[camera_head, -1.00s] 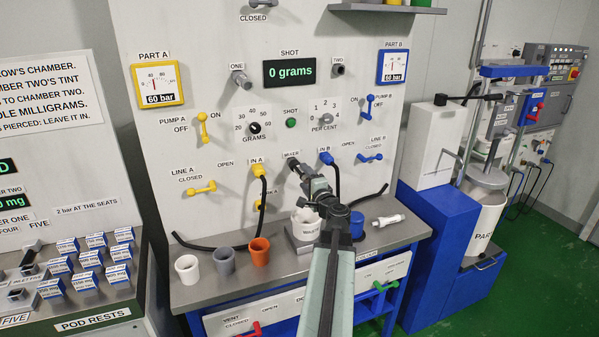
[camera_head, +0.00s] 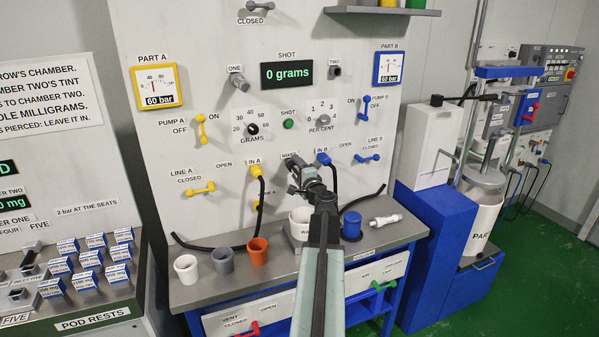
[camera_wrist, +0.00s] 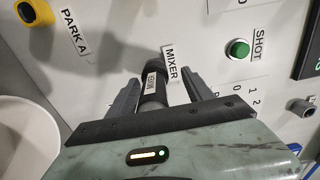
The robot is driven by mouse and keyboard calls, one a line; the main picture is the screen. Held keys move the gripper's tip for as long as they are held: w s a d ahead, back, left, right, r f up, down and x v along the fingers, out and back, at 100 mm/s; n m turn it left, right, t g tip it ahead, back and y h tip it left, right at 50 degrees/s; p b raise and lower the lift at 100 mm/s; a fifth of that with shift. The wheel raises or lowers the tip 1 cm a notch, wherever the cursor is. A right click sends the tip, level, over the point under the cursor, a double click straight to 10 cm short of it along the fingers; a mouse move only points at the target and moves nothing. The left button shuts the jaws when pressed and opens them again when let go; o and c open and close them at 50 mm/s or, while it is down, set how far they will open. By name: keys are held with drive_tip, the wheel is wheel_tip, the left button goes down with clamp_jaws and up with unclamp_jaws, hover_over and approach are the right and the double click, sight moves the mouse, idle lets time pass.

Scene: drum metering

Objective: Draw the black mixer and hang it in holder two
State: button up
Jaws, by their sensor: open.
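The black mixer (camera_wrist: 154,88), a dark cylinder with its own MIXER tag, points out from the panel beside a MIXER sign in the wrist view. My gripper (camera_wrist: 160,88) is open, with one finger on each side of the mixer; gaps show between the mixer and the fingers. In the head view my gripper (camera_head: 298,174) is at the panel under the MIXER sign and mostly hides the mixer. Holder one (camera_head: 238,82) is a grey socket left of the display.
Hoses with a yellow end (camera_head: 256,170) and a blue end (camera_head: 322,158) flank my gripper. Below stand a white cup (camera_head: 187,268), a grey cup (camera_head: 223,261), an orange cup (camera_head: 258,251) and a blue cup (camera_head: 352,226). The panel between gripper and display carries dials and a green button (camera_head: 289,124).

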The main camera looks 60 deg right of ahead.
drive_tip(key=shift+w+f+b, duration=0.1)
drive_tip(key=shift+w+b, duration=0.2)
drive_tip(key=shift+b, duration=0.15)
drive_tip(key=shift+f+b, duration=0.4)
drive_tip(key=shift+f, duration=0.05)
idle(0.3)
clamp_jaws()
drive_tip(key=shift+a, duration=0.1)
idle(0.5)
